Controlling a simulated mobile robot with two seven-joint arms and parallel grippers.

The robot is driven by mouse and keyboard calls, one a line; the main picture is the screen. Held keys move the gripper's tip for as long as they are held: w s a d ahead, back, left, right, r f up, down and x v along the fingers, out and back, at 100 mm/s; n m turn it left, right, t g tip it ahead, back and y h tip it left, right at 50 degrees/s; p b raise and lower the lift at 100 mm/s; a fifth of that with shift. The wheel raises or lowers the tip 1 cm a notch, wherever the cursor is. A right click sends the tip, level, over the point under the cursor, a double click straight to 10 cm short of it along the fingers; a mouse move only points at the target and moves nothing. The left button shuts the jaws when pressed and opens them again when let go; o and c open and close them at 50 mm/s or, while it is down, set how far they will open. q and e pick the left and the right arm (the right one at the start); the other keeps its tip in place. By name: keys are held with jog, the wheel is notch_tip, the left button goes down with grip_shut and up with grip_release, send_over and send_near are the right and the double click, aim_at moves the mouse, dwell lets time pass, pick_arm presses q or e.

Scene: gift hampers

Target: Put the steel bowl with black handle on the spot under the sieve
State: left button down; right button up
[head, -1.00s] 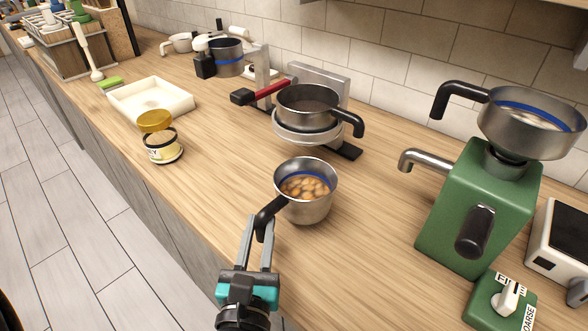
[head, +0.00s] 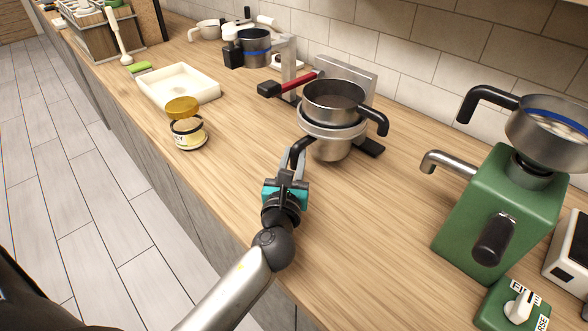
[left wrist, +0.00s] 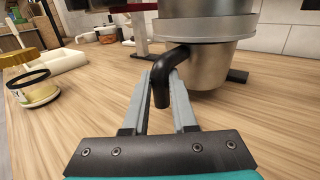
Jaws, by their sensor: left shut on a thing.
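The steel bowl with black handle (head: 329,150) is under the sieve (head: 334,103), between it and the counter. Its rim and contents are hidden from the head view. My left gripper (head: 294,156) is shut on the bowl's black handle (left wrist: 165,72). The bowl looks upright in the left wrist view (left wrist: 207,65). I cannot tell whether its bottom touches the surface below. The sieve is a steel vessel with its own black handle pointing right, seated in a pale ring (head: 331,129) on a stand. My right gripper is not in view.
The stand has a red lever (head: 288,85) and a dark base (head: 369,147). A green grinder (head: 497,210) stands at the right. A white tray (head: 180,88) and an open jar (head: 187,132) are on the left. The front counter between jar and grinder is mostly clear.

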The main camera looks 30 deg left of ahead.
pick_arm(q)
jog(key=shift+f+b, duration=1.2)
jog(key=shift+f, duration=0.5)
jog(key=shift+f, duration=0.15)
jog(key=c, duration=0.7)
grip_release()
jog(key=shift+s, duration=0.15)
jog(key=b+v, duration=0.1)
jog(key=v, duration=1.1)
